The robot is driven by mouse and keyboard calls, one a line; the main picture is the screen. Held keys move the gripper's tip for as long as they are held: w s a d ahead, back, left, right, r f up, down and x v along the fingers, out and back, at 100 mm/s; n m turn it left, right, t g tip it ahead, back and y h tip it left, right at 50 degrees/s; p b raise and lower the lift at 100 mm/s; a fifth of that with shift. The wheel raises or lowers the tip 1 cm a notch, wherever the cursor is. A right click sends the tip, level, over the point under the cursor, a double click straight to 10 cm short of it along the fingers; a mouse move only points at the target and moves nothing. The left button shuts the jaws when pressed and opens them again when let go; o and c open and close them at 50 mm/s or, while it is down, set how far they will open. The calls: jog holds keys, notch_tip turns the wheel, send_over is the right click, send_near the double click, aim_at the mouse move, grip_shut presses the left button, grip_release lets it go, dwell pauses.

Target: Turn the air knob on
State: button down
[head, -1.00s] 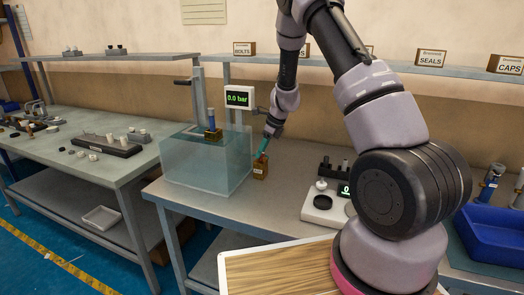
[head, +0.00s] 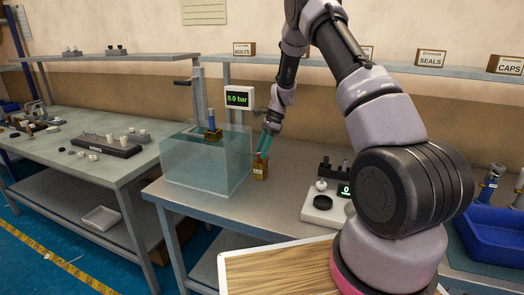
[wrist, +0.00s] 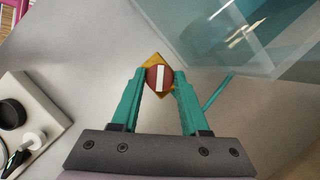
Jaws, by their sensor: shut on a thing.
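The air knob (wrist: 159,78) is a round red disc with a white bar across it. It sits on a small brass-coloured block (head: 260,171), which stands on the bench right of the water tank. In the wrist view the block (wrist: 158,59) shows as a tilted square under the knob. My gripper (wrist: 159,76) has its two teal fingers on either side of the knob, shut on it. In the head view my gripper (head: 263,153) reaches down onto the top of the block. The pressure display (head: 238,98) reads 0.0 bar.
The clear water tank (head: 204,173) stands close left of the block, with a fitting (head: 212,134) at its top. A white device (head: 325,208) with a black disc stands to the right. Bare bench lies in front of the block.

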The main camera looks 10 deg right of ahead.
jog(key=n, duration=0.2)
jog(key=n+g+h, duration=0.1)
jog(key=n, duration=0.1)
jog(key=shift+w+n+g, duration=0.15)
jog(key=shift+n+g, duration=0.15)
jog(key=n+g+h, duration=0.1)
jog(key=n, duration=0.3)
jog(key=shift+a, duration=0.1)
jog(key=shift+n, duration=0.3)
jog(key=shift+c, duration=2.2)
grip_release()
jog(key=v, duration=1)
jog(key=shift+w+r, duration=0.35)
jog(key=shift+r, duration=0.15)
